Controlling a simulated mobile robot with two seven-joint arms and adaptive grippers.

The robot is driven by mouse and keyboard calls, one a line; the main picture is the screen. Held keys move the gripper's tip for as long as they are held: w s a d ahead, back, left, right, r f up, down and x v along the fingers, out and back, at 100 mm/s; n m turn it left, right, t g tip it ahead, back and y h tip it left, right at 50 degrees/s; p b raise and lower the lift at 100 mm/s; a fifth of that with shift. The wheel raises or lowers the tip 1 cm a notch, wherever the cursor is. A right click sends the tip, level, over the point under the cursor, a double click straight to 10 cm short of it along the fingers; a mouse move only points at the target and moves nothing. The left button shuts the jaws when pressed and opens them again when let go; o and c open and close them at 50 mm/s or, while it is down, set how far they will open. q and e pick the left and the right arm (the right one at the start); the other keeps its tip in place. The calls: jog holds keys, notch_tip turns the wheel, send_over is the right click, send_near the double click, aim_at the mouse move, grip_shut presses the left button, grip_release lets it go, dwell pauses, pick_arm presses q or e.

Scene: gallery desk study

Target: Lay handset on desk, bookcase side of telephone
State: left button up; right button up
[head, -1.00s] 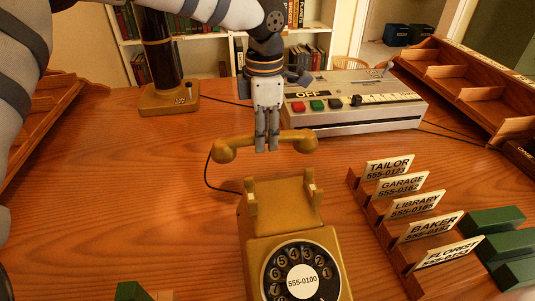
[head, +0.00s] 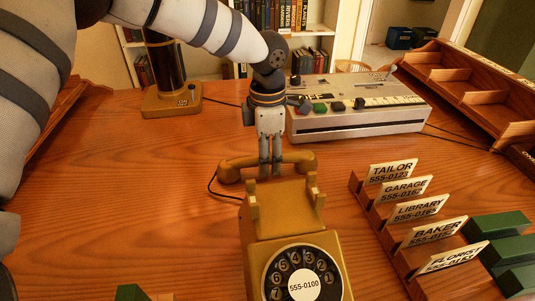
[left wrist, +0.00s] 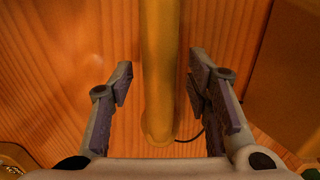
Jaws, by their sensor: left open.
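The mustard-yellow handset (head: 232,167) lies on the desk (head: 120,180) behind the telephone (head: 285,222), on the bookcase side, with its cradle empty. My left gripper (head: 270,174) points down at the middle of the handset. In the left wrist view the open fingers (left wrist: 161,72) stand on either side of the handset's grip (left wrist: 158,40), with a gap showing on each side. The fingers hide a small part of the handset in the head view. My right gripper is not in view.
A grey switch box (head: 355,117) stands close behind and right of the handset. A dark column on a wooden base (head: 170,105) is at the back left. A card rack (head: 385,215) and green blocks (head: 500,240) are at the right. The bookcase (head: 330,40) is beyond the desk.

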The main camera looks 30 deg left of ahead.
pick_arm(q)
notch_tip(320, 180, up, 12)
jog(key=shift+r, duration=0.15)
dwell(0.5)
